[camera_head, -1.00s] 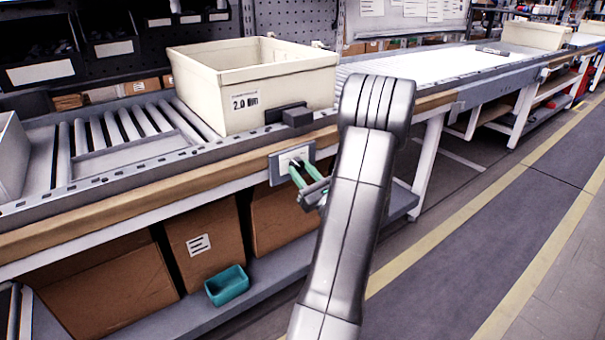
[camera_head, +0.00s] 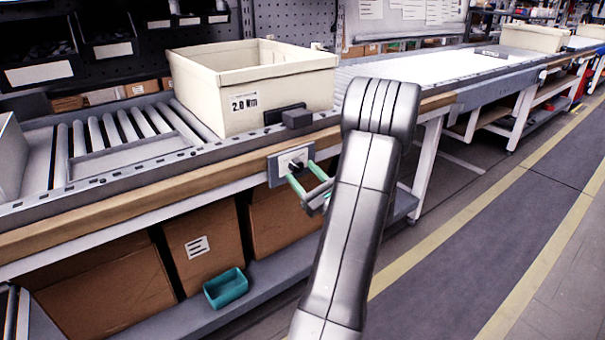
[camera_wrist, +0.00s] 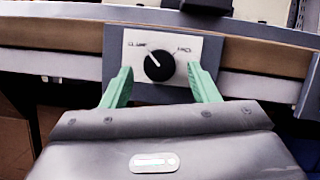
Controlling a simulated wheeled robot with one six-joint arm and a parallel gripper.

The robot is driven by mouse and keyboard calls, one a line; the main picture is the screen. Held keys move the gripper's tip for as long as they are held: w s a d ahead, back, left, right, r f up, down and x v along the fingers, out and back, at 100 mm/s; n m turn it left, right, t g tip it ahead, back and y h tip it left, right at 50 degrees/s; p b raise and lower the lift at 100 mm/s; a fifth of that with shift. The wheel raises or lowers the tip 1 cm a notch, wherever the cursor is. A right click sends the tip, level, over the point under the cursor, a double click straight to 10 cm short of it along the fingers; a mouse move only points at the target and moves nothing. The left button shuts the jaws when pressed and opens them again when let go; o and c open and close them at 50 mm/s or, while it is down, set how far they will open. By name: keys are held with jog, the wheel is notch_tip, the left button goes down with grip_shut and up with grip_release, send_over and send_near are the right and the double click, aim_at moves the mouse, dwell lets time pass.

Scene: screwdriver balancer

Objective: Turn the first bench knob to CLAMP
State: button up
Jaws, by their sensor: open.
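The bench knob (camera_wrist: 159,67) is a black dial with a white pointer line on a white plate (camera_wrist: 205,45) in a grey frame on the bench's front edge. The plate carries a "CLAMP" label at left and another label at right, too small to read surely. The pointer is turned up and left, toward the CLAMP side. In the head view the knob (camera_head: 296,166) is small. My gripper (camera_wrist: 160,78) has green fingers, open, one on each side of the knob and apart from it. In the head view my gripper (camera_head: 302,172) is in front of the plate.
A cream bin (camera_head: 215,95) marked "2.0 Nm" stands on the roller bench above the plate. A dark block (camera_head: 297,118) sits on the rail. Cardboard boxes (camera_head: 200,240) and a teal tray (camera_head: 225,288) are on the lower shelf. The floor at right is clear.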

jog(key=p+v, duration=0.2)
jog(key=v, duration=1.1)
jog(key=shift+w+a, duration=0.1)
jog(key=shift+a, duration=0.05)
jog(key=b+x, duration=0.2)
jog(key=x, duration=1.1)
jog(key=shift+w+a+r, duration=0.1)
jog(key=shift+w+r, duration=0.05)
jog(key=shift+w+a+r, duration=0.1)
jog(key=shift+m+h, duration=0.3)
jog(key=shift+m, duration=0.2)
